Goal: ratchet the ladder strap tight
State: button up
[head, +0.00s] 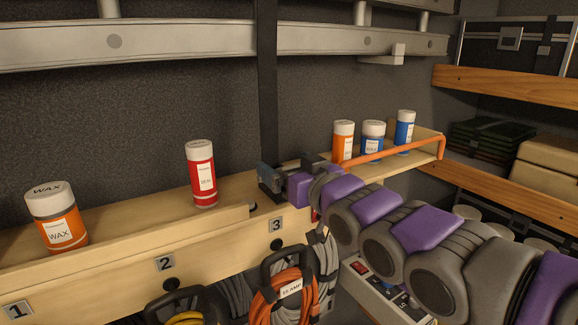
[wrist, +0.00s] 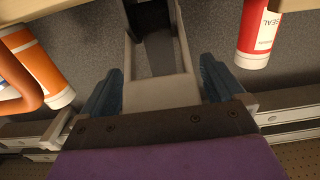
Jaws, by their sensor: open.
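The dark ladder strap (head: 267,80) hangs straight down the wall, across the lower ladder rail (head: 150,45), to the shelf. In the wrist view the strap (wrist: 152,28) runs into a light grey metal ratchet frame (wrist: 160,95). My gripper (head: 270,178) is at the foot of the strap, above the number 3 plate. In the wrist view my gripper (wrist: 160,82) is open, with one blue-grey finger on each side of the ratchet frame. Whether the fingers touch it I cannot tell. In the head view my gripper mostly hides the ratchet.
A red SEAL bottle (head: 201,173) stands left of my gripper, an orange WAX bottle (head: 56,218) farther left. One orange and two blue bottles stand right, behind an orange rail (head: 400,148). Coiled cords (head: 285,285) hang below the shelf.

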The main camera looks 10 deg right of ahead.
jog(key=c, duration=1.4)
jog(key=shift+s+f+b, duration=0.15)
jog(key=shift+f+b, duration=0.35)
jog(key=shift+b, duration=0.5)
jog(key=f+t+b, duration=0.1)
jog(key=b, duration=0.2)
jog(key=f+t+b, duration=0.1)
jog(key=b, duration=0.2)
jog(key=shift+s+d+t+y+b, duration=0.15)
jog(key=shift+s+t+y+b, duration=0.2)
jog(key=shift+t+y, duration=0.05)
jog(key=f+b, duration=0.1)
jog(key=b, duration=0.1)
jog(key=shift+s+t+b, duration=0.1)
jog(key=shift+t+b, duration=0.2)
jog(key=shift+b, duration=0.05)
jog(key=o, duration=1.4)
jog(key=shift+s+d+r, duration=0.1)
jog(key=shift+r, duration=0.05)
jog(key=shift+s, duration=0.1)
